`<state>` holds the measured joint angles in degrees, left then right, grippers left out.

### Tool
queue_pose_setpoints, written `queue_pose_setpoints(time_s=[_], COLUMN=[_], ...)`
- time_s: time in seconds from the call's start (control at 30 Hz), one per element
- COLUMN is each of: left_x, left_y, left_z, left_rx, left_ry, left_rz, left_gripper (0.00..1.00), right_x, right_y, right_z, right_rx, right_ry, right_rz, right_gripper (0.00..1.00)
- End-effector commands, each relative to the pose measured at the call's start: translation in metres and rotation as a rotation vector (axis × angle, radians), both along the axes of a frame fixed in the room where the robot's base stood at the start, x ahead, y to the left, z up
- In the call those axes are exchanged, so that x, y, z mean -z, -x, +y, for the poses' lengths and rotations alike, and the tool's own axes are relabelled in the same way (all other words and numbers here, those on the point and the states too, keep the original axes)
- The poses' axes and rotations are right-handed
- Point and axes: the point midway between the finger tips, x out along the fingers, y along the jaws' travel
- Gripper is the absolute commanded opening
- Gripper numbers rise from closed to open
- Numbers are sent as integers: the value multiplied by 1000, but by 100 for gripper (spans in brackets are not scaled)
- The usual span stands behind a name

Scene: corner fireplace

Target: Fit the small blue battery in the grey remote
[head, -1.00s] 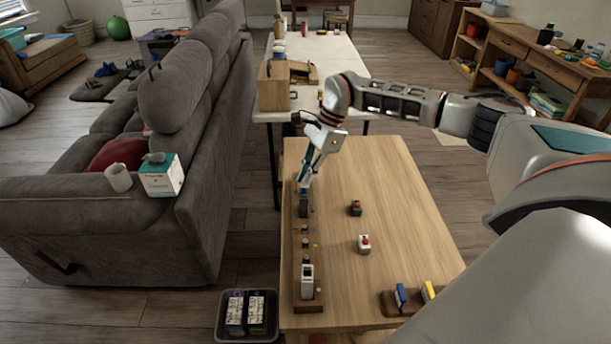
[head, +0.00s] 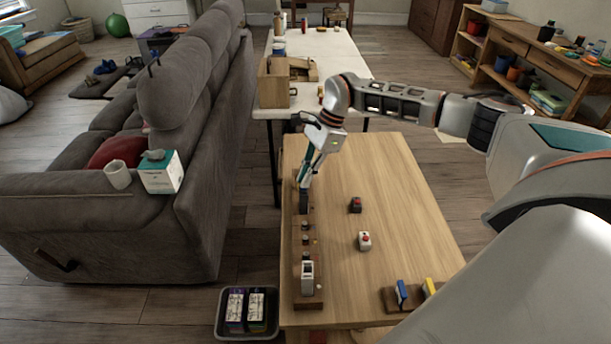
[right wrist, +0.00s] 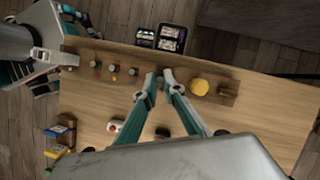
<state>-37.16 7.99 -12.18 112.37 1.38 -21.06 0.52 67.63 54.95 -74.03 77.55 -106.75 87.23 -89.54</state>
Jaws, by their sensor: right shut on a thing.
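My right gripper (head: 305,184) points down at the far part of the long wooden rack (head: 316,304). It is shut on a small dark bluish piece (head: 304,202), seemingly the small blue battery; its colour and lower end are unclear. In the right wrist view the right gripper's fingertips (right wrist: 158,78) hide most of what they hold. A pale grey remote-like piece (head: 307,278) stands at the rack's near end. Several short dark pegs (head: 305,240) stand between. Teal and white parts, seemingly my left gripper (right wrist: 80,20), show at the upper left of the wrist view; its fingers are unclear.
On the wooden table (head: 400,210) are a dark button box (head: 355,205), a white button box (head: 364,241) and a holder with a blue block (head: 402,292) and a yellow block (head: 428,287). A black tray (head: 246,335) stands left.

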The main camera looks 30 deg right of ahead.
Motion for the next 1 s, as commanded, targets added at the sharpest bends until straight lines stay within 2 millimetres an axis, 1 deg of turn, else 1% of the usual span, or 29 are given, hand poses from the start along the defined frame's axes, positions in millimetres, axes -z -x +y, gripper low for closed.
queue_pose_setpoints(time_s=[0.87,0.9,0.93,1.0], left_x=[6,6,6,6], left_y=[1,1,1,1], left_z=[0,0,0,0], left_rx=[0,0,0,0], left_ry=[0,0,0,0], left_rz=[3,3,3,3], left_gripper=[48,48,48,48], right_x=[13,12,12,13], right_y=[0,0,0,0], right_z=[0,0,0,0], right_rx=[0,0,0,0], right_ry=[0,0,1,1], right_rz=[0,0,0,1], right_gripper=[0,19,27,29])
